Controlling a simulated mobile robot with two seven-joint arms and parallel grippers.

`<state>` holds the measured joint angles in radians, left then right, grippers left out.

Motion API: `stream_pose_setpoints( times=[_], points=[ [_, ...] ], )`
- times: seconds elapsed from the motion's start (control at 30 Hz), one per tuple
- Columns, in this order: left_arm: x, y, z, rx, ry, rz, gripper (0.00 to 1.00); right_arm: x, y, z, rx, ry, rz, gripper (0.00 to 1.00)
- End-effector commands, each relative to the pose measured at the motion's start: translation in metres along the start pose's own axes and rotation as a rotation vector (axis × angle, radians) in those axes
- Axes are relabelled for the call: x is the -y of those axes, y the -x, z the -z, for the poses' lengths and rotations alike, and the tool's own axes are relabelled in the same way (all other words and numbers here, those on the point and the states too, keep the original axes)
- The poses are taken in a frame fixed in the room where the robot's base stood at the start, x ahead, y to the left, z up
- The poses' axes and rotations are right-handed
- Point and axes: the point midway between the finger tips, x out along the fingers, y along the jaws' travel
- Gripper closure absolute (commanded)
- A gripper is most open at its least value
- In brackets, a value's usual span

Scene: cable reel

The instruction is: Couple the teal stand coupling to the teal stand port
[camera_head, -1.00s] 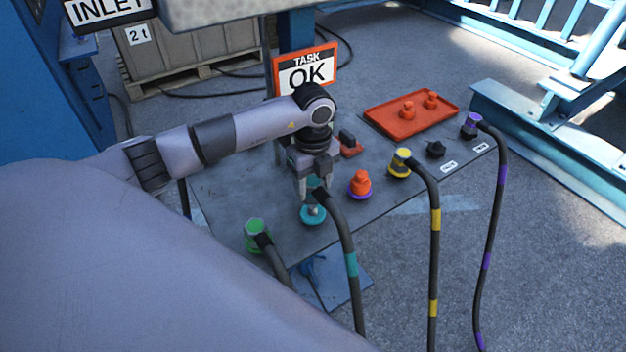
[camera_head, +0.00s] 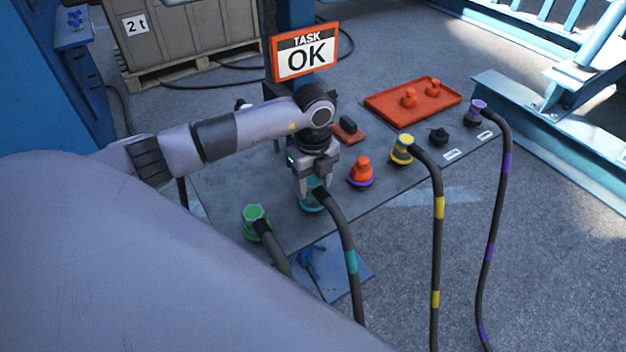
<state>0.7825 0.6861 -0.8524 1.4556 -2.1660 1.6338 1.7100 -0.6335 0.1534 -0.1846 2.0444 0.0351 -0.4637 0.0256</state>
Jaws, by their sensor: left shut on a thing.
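My left gripper (camera_head: 314,184) is shut on the teal stand coupling (camera_head: 313,194), at the end of a dark hose with a teal band (camera_head: 350,261). The gripper points down from above. The coupling is upright at the teal stand port (camera_head: 312,207), which shows only as a teal rim low between the gripper and the table. Coupling and port look to be touching, but whether the coupling is fully seated I cannot tell. My right gripper is not in view.
On the grey table, a green coupling (camera_head: 255,222) stands to the left. An orange cap on a purple port (camera_head: 361,172), a yellow coupling (camera_head: 402,149), a black port (camera_head: 438,137) and a purple coupling (camera_head: 475,113) stand to the right. An orange tray (camera_head: 386,112) lies behind.

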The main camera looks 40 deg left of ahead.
Motion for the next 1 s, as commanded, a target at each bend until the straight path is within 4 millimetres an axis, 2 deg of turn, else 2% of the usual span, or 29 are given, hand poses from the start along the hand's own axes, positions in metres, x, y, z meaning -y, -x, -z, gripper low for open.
stream_pose_setpoints(
  times=[0.27,0.83,0.87,0.93,1.0],
  points=[
    [0.0,0.001,0.0,0.001,0.0,0.0,0.83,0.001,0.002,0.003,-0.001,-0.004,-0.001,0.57],
    [0.0,-0.009,0.0,0.0,0.0,0.001,0.83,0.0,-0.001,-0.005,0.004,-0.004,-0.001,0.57],
    [0.0,-0.009,0.0,0.0,0.0,0.001,0.43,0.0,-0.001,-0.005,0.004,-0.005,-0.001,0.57],
    [0.0,-0.009,0.0,0.0,0.0,0.001,0.2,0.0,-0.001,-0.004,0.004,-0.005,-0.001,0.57],
    [0.0,-0.009,0.0,0.0,0.0,0.001,0.17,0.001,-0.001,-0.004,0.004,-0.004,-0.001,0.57]
  ],
)
